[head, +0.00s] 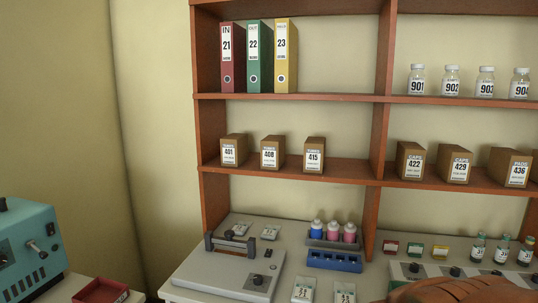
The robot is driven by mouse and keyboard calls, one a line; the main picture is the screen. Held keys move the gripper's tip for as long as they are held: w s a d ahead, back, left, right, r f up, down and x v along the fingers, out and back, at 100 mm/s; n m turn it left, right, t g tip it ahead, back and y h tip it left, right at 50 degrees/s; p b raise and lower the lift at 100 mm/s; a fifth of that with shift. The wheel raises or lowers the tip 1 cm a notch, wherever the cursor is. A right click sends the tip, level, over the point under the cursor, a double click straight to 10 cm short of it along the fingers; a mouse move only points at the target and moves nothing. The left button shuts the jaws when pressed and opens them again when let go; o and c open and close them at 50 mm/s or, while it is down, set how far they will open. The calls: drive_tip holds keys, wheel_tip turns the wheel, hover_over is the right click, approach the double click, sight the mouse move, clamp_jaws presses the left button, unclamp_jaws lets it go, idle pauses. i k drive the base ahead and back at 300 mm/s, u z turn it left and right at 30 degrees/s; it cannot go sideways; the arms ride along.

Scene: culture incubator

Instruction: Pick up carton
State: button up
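Several brown cartons with white labels stand on the middle shelf of a wooden rack. In the left bay are carton 401 (229,155), carton 408 (270,156) and carton 415 (314,157), spaced apart. In the right bay are carton 422 (414,164), carton 429 (460,168) and carton 436 (518,170), which is near the picture's right edge. All stand upright, labels facing me. My gripper is not in view. No carton is seen held.
Binders (259,57) and jars (451,80) stand on the shelf above. Below, the bench holds a grey device (228,270), a blue bottle rack (335,260), small packets and vials (502,250). A teal machine (28,250) and red tray (101,291) are at left.

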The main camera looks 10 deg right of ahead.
sight(272, 146)
drive_tip(key=k, duration=0.55)
drive_tip(key=u, duration=0.6)
drive_tip(key=i, duration=0.5)
drive_tip(key=u, duration=0.5)
drive_tip(key=i, duration=1.5)
drive_tip(key=z, duration=0.6)
